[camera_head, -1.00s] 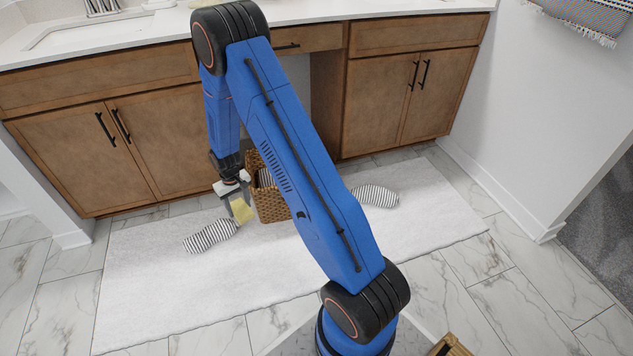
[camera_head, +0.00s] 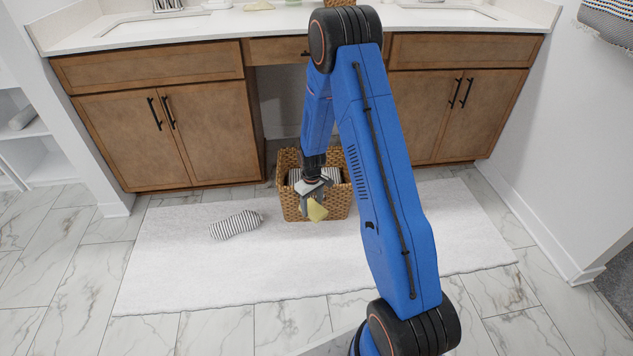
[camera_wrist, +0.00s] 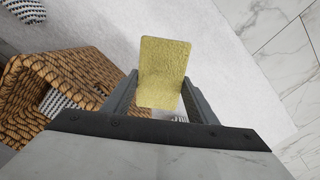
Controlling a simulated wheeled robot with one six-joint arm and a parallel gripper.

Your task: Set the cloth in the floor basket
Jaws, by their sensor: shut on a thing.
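A yellow cloth (camera_head: 316,210) is held in my gripper (camera_head: 313,203), which is shut on it. In the wrist view the flat cloth (camera_wrist: 163,70) sticks out between the two fingers of my gripper (camera_wrist: 160,95). The woven floor basket (camera_head: 290,205) stands on the white mat below the vanity. Striped fabric (camera_head: 295,176) shows inside the basket.
A striped rolled towel (camera_head: 236,225) lies on the white mat (camera_head: 200,270), left of the basket. The wooden vanity (camera_head: 160,130) stands behind. The mat's front left part is clear. A white wall (camera_head: 545,150) bounds the right side.

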